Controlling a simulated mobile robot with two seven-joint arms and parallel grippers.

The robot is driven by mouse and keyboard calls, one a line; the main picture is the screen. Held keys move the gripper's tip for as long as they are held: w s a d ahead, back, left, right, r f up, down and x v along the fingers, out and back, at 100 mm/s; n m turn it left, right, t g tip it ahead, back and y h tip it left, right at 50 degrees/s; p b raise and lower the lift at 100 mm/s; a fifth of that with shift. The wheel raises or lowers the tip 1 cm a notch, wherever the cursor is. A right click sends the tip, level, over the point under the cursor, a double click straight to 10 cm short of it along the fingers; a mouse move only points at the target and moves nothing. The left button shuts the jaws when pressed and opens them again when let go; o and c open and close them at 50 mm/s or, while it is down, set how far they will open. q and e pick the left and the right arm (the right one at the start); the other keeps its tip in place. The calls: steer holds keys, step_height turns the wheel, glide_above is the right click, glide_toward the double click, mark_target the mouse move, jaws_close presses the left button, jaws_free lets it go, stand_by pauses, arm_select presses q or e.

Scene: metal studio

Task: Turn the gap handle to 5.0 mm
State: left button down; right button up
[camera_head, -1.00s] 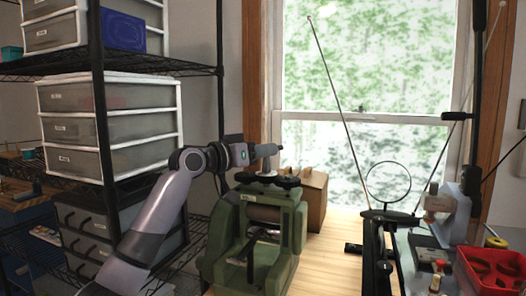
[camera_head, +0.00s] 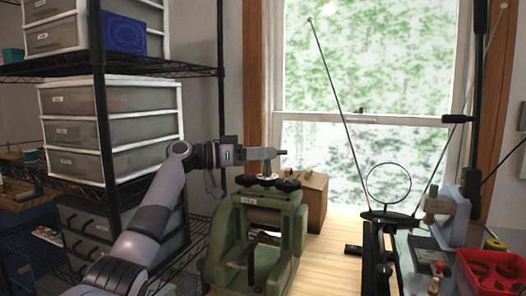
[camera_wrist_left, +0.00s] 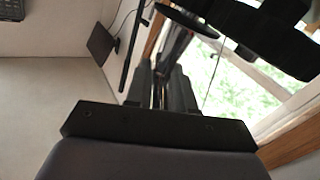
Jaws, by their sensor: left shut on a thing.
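The green rolling mill (camera_head: 252,250) stands on the wooden bench, with black knobs (camera_head: 287,184) on top. The gap handle (camera_head: 266,168) rises from the top as a grey upright stem with a level crossbar. The crossbar's free end points right. My left gripper (camera_head: 240,153) comes in from the left and is shut on the crossbar's left part. In the left wrist view the gripper's fingers (camera_wrist_left: 160,90) are close together, with a dark grey cylindrical part beyond them. Any scale or number for the gap is too small to read. My right gripper is not in view.
A wire shelf (camera_head: 105,110) with drawer units stands at the left. A black stand with a ring (camera_head: 388,183) and a red bin (camera_head: 493,268) are at the right. Some bare bench (camera_head: 325,265) lies between.

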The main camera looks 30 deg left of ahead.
arm_select(q)
steer(key=shift+f+g+h, duration=0.1)
steer(key=shift+g+h, duration=0.2)
steer(key=shift+h, duration=0.1)
steer(key=c, duration=1.1)
jaws_free()
steer(key=shift+o, duration=0.2)
steer(key=b+v, duration=0.2)
steer(key=v, duration=0.4)
steer(key=shift+s+a, duration=0.4)
steer(key=shift+s, duration=0.05)
